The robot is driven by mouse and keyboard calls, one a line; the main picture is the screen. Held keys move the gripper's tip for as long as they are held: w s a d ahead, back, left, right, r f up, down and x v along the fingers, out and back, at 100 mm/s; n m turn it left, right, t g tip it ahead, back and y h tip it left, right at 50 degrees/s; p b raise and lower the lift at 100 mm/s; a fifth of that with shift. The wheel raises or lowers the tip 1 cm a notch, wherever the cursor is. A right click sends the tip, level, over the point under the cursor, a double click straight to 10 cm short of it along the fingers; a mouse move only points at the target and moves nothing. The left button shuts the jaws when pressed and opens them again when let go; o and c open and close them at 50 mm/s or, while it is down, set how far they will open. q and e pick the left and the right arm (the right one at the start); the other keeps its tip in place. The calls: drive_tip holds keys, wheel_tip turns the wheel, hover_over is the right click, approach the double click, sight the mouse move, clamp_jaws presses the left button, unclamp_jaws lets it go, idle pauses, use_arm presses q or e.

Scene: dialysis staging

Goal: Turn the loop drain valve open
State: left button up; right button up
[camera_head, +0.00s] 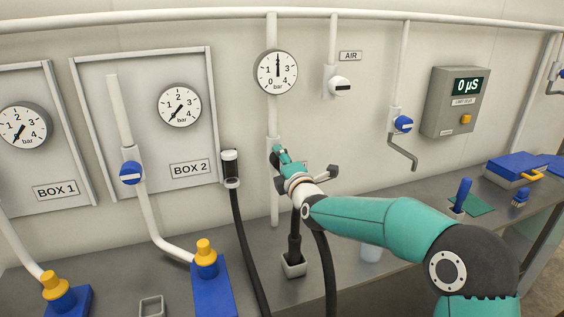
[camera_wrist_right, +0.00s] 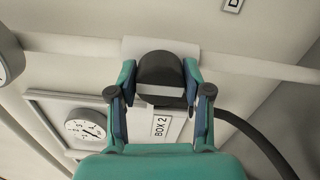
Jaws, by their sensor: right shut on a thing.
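My right gripper (camera_head: 279,156) reaches to the vertical white pipe below the upper middle gauge. In the right wrist view its two fingers (camera_wrist_right: 160,80) are shut on the sides of a dark round valve knob (camera_wrist_right: 159,67). The knob sits on a white fitting (camera_wrist_right: 142,46) on the pipe, and a pale bar shows at its edge. In the head view my gripper hides most of this valve. Whether it is the loop drain valve I cannot read; a cut-off label (camera_wrist_right: 232,4) starts with "D". My left gripper is not in view.
A gauge (camera_head: 277,72) hangs above the gripper. A black hose end (camera_head: 231,168) is on the wall to its left. Blue valves (camera_head: 131,173) (camera_head: 403,124) and the AIR valve (camera_head: 341,85) are apart from it. A grey holder (camera_head: 293,266) stands on the counter below.

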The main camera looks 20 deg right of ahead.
drive_tip(key=o, duration=1)
drive_tip(key=shift+a+f, duration=0.25)
drive_tip(key=shift+f, duration=0.1)
drive_tip(key=shift+o, duration=0.8)
drive_tip(key=shift+d+r, duration=0.1)
drive_tip(key=shift+r, duration=0.05)
drive_tip(key=shift+s+r, duration=0.1)
drive_tip(key=s, duration=1.1)
drive_tip(key=shift+s+d, duration=0.2)
drive_tip(key=shift+s, duration=0.2)
